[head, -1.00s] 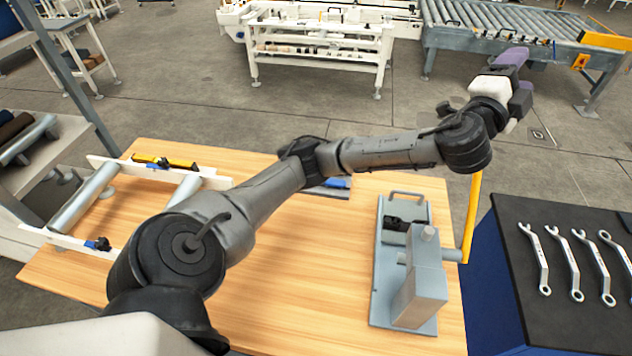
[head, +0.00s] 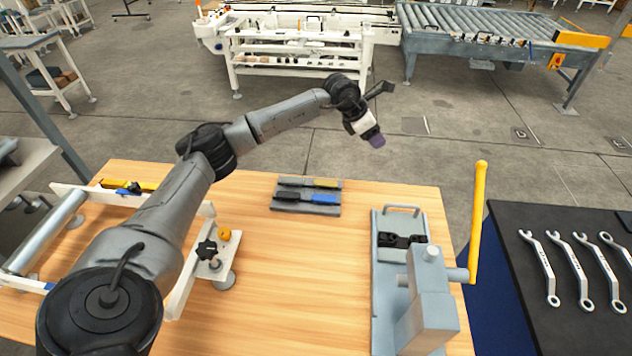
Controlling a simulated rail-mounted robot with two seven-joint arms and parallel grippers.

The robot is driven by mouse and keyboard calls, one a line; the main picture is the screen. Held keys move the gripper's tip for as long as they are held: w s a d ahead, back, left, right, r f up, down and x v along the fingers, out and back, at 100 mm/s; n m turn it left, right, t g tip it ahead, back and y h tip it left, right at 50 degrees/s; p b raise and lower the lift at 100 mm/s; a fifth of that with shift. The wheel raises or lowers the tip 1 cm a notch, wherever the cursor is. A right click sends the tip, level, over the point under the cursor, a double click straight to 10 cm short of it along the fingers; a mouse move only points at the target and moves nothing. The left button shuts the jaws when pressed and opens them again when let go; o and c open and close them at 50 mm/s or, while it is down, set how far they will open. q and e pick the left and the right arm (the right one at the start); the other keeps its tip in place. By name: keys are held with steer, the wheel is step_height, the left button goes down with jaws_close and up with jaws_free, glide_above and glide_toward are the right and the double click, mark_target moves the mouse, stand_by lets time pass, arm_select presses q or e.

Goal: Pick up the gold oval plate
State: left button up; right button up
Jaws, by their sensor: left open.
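I cannot make out a gold oval plate for certain. A small rounded orange-gold piece (head: 225,233) shows on the white roller frame at the left of the wooden table, beside a black star knob; its exact shape is too small to tell. My right gripper is out of view.
The wooden table (head: 290,270) bears a rack of yellow- and blue-handled tools (head: 308,196) and a grey lever press (head: 425,285) with a yellow handle (head: 478,210). Wrenches (head: 570,265) lie on a black mat at right. The table's middle is clear.

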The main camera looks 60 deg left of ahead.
arm_select(q)
steer(key=s+a+f+m+g+y, duration=0.1)
steer(key=s+a+f+g+y, duration=0.2)
steer(key=s+g, duration=0.5)
steer(key=t+b, duration=0.1)
glide_above(334, 183)
steer(key=shift+h, duration=0.4)
step_height(334, 183, down, 9)
steer(key=shift+d+r, duration=0.1)
steer(key=shift+d, duration=0.05)
steer(key=shift+a+f+b, duration=0.2)
steer(key=shift+f+b, duration=0.55)
steer(key=shift+f, duration=1.95)
steer(key=shift+r, duration=0.1)
steer(key=c, duration=1)
